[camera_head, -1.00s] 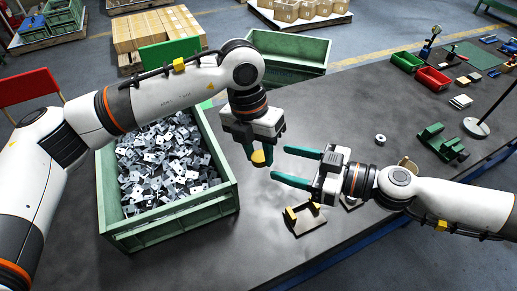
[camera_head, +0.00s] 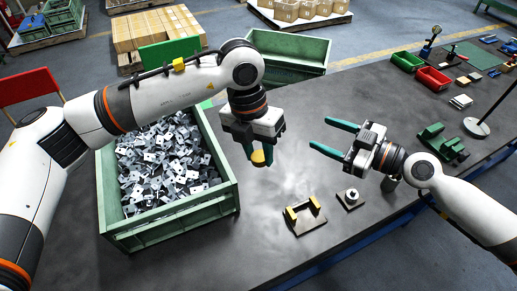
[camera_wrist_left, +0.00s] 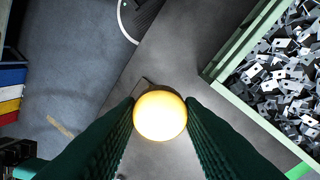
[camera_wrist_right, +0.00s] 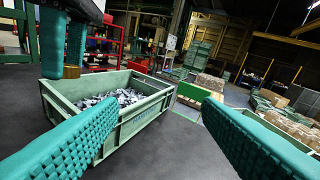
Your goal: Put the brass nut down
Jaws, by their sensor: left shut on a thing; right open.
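The brass nut (camera_head: 258,157) is a round yellow piece between the fingertips of my left gripper (camera_head: 259,150), held above the dark table right of the green crate. In the left wrist view the nut (camera_wrist_left: 160,115) is a bright disc between both fingers; its underside is hidden. It also shows at the fingertips in the right wrist view (camera_wrist_right: 72,72). My right gripper (camera_head: 319,133) is open and empty, to the right of the nut and apart from it, its fingers pointing left.
A green crate (camera_head: 170,232) full of stamped metal parts stands on the left. A fixture with yellow blocks (camera_head: 305,216) and a small plate with a silver post (camera_head: 351,198) sit on the table (camera_head: 245,245). Red and green bins (camera_head: 432,77) stand far right. The table below the nut is clear.

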